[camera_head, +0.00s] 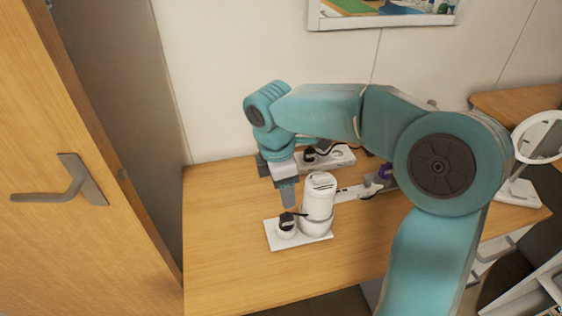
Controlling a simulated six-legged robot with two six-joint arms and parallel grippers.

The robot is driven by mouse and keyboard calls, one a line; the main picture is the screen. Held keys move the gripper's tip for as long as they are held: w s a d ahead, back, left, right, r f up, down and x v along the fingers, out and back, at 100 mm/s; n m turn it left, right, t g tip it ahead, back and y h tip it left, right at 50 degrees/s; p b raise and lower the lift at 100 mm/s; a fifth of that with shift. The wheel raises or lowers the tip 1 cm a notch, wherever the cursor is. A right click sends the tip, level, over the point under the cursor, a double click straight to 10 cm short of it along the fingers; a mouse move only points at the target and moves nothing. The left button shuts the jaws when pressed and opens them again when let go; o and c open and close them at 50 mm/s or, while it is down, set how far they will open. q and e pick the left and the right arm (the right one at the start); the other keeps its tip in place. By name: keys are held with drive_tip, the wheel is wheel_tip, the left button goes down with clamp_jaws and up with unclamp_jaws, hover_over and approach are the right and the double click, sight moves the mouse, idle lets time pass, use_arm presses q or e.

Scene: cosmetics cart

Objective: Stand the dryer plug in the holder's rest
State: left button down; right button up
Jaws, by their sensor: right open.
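The white holder (273,240) stands on the wooden table, with a flat base and a small round rest (286,233) at its left. The white hair dryer (319,198) stands upright in the holder, right of the rest. A small black plug (287,220) sits on top of the rest, and a dark cord runs from it towards the dryer. Whether it is fully seated I cannot tell. My right gripper (277,187) is open and empty, its fingers pointing down above and just behind the plug, apparently clear of it. My left gripper is not in view.
A white power strip (342,158) with a black plug (309,155) lies behind the dryer. A round mirror (541,138) stands at the right. The table's front left (225,270) is clear.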

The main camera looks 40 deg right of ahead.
wheel_tip(320, 180, up, 7)
drive_tip(key=p, duration=0.1)
drive_tip(key=shift+w+a, duration=0.25)
drive_tip(key=shift+a, duration=0.1)
idle(0.6)
